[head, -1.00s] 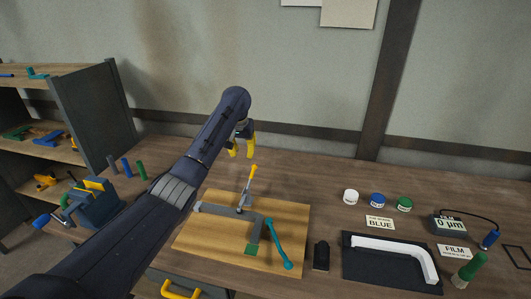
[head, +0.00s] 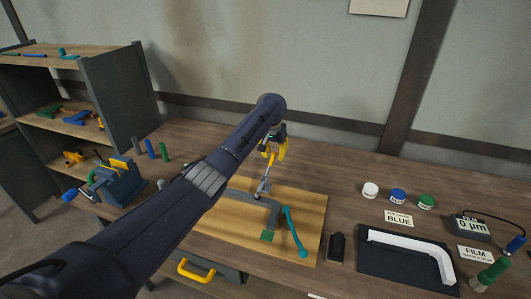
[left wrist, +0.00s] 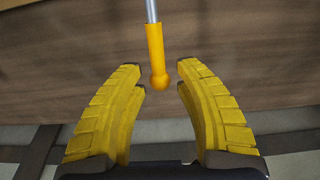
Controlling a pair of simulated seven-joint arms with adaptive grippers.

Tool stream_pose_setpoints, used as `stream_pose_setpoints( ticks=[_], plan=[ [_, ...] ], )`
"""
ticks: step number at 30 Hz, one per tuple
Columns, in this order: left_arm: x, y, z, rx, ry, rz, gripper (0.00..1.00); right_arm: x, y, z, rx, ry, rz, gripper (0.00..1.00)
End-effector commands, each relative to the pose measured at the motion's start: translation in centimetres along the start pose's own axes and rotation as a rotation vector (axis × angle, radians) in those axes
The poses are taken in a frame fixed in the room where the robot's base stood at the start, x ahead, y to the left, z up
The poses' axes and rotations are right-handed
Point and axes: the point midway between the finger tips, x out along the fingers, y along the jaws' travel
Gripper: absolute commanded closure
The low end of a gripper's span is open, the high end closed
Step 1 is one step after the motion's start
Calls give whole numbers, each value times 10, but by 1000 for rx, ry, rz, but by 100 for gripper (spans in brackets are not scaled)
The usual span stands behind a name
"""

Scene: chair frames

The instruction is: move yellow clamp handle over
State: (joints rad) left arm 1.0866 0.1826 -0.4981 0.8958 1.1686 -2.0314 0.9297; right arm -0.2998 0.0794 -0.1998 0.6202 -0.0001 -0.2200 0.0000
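The yellow clamp handle (head: 271,160) stands up on a grey metal lever above the wooden board (head: 310,215). In the left wrist view the handle (left wrist: 157,58) points its rounded tip into the gap between my fingers. My left gripper (head: 275,148) has yellow fingers and is at the handle's upper end. In the left wrist view the left gripper (left wrist: 160,82) is open, with a finger on each side of the tip and space between. The clamp also has a teal handle (head: 294,232) lying along the board's right side. My right gripper is not in view.
A black tray (head: 375,262) with a white bent part (head: 415,247) lies right of the board. Paint jars (head: 398,195) stand behind it. A blue vise (head: 122,185) is at left, near shelves (head: 115,100). My left arm hides part of the board.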

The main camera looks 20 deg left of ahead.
Motion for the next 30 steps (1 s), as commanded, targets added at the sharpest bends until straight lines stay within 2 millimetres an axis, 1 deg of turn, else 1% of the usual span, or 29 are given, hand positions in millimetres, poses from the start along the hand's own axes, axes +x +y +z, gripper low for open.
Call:
stream_pose_setpoints(
  ticks=[1,2,10,17,30],
  plan=[
    [4,0,0,-2,0,-1,64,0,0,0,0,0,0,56],
    [2,0,0,-1,1,0,68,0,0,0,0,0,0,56],
    [2,0,0,-1,0,0,99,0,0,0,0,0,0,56],
    [1,0,0,-1,1,0,100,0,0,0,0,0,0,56],
    [-21,0,5,1,-1,1,100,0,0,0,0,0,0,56]
  ],
)
